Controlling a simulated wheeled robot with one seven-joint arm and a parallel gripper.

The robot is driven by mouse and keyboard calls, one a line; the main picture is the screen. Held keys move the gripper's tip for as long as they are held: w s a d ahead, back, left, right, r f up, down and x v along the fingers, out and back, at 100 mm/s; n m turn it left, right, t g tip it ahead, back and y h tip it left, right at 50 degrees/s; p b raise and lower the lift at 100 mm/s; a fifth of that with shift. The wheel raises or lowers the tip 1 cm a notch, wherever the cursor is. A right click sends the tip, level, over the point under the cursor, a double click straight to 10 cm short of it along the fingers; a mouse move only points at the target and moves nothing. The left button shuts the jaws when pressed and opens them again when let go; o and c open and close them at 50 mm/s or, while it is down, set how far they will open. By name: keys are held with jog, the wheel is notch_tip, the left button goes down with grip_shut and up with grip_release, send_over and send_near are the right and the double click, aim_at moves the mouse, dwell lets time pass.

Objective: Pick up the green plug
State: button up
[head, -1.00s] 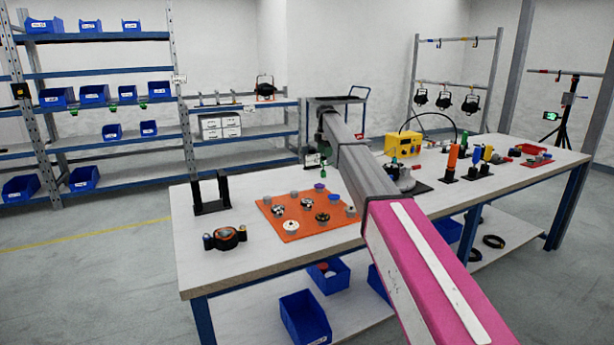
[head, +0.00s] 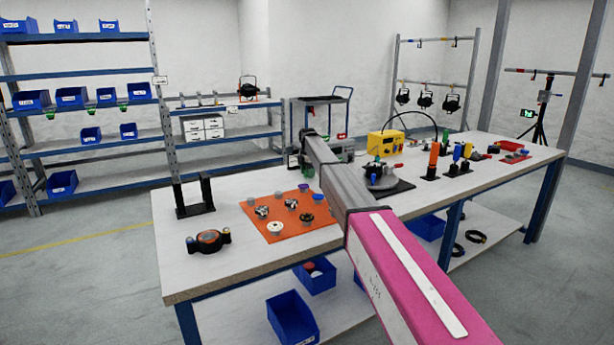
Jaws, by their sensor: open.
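A small green upright piece (head: 376,161) shows by the round grey device (head: 381,178) on the table, just right of my arm. It is too small to tell whether it is the green plug. The workbench (head: 235,262) runs across the middle of the head view. My arm reaches forward over the bench from the lower right, pink near and grey farther out. Its far end is above the back edge of the bench. My gripper's fingers do not show, and my arm hides part of the bench behind it.
An orange mat (head: 283,233) with several small parts lies left of my arm. A black bracket (head: 194,211) and a dark round device (head: 208,242) stand left of it. A yellow box (head: 386,142) and orange cylinder (head: 433,158) are at right. Bare tabletop lies at front left.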

grip_shut()
